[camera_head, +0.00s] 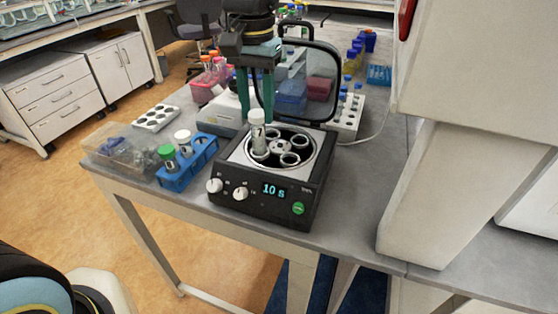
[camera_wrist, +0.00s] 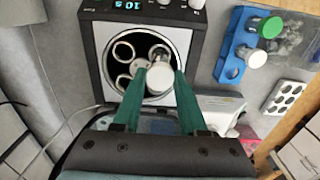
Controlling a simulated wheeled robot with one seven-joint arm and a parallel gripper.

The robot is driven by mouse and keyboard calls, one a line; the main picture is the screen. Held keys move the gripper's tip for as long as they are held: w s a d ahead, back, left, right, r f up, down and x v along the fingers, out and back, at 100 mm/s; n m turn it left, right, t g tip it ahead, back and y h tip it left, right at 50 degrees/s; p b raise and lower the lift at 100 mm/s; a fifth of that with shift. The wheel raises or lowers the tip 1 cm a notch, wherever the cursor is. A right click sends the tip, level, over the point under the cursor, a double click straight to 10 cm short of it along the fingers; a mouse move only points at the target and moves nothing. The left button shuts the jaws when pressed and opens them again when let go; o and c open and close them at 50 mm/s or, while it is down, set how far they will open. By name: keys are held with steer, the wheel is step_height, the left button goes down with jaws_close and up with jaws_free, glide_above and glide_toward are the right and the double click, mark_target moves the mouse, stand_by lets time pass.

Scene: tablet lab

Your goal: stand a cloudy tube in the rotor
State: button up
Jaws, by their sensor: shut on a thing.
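My gripper (camera_head: 257,110) is shut on a white-capped tube (camera_head: 259,140) with a pale body. It holds the tube near its cap, roughly upright, over the left side of the rotor (camera_head: 281,147). The tube's lower end is at or in a rotor holder; I cannot tell how deep. In the wrist view the green fingers (camera_wrist: 150,85) flank the tube's cap (camera_wrist: 160,78), and the other rotor holders (camera_wrist: 122,51) look empty. The black centrifuge (camera_head: 250,200) has its lid (camera_head: 310,85) open and its display reads 10 s.
A blue rack (camera_head: 185,172) left of the centrifuge holds a green-capped tube (camera_head: 168,157) and a white-capped tube (camera_head: 183,140). A clear box (camera_head: 122,150) and a white perforated block (camera_head: 156,118) lie farther left. A large pale cabinet (camera_head: 460,130) stands at right.

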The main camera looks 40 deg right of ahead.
mark_target(259, 131)
steer(key=shift+f, duration=0.4)
steer(key=shift+f+b, duration=0.85)
steer(key=shift+f, duration=0.15)
steer(key=shift+f, duration=0.15)
stand_by(0.4)
steer(key=shift+f+b, duration=0.8)
steer(key=shift+f, duration=0.3)
steer(key=o, duration=1.1)
